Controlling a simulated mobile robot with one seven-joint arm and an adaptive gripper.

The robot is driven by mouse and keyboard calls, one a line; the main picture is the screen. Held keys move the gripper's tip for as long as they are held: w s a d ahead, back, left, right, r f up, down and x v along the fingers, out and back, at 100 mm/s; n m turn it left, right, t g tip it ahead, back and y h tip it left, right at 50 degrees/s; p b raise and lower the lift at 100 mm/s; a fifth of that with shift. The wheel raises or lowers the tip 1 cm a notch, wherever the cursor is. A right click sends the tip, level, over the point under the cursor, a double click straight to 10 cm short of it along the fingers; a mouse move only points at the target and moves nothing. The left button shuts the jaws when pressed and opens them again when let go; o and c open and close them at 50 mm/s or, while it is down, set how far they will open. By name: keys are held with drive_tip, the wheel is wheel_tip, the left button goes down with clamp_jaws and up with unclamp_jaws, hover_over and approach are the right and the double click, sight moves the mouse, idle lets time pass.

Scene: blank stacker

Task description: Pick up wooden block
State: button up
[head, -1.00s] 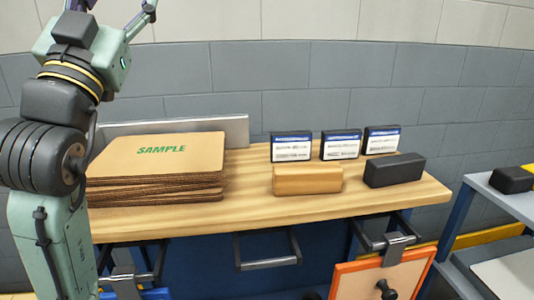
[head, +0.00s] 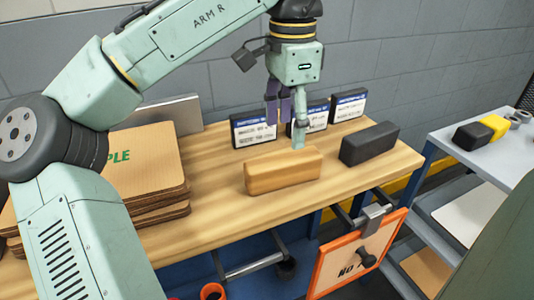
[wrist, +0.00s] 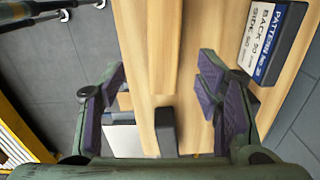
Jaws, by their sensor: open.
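The wooden block (head: 283,171) is a plain light-brown bar lying on the wooden workbench (head: 220,215), near its front edge. My gripper (head: 285,118) points down above the block's far side, in front of the labelled boxes. Its fingers are apart with nothing between them. One fingertip overlaps the block's far edge in the head view, and I cannot tell whether they touch. In the wrist view, a pale wooden strip (wrist: 164,45) between the open fingers looks like the block, though it blends with the bench top.
A dark block (head: 369,144) lies right of the wooden block. Labelled boxes (head: 254,130) stand behind. Stacked cardboard sheets (head: 150,160) are at left. A cart (head: 445,135) stands at right, and an orange-framed panel (head: 350,250) hangs below the bench front.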

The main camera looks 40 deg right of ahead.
sight(284, 158)
drive_tip(key=f, duration=0.4)
drive_tip(key=shift+s+f, duration=0.2)
drive_tip(key=shift+f, duration=0.2)
drive_tip(key=f, duration=0.2)
drive_tip(key=w+f, duration=0.1)
drive_tip(key=f, duration=0.1)
drive_tip(key=shift+f, duration=0.9)
drive_tip(key=shift+c, duration=0.4)
clamp_jaws()
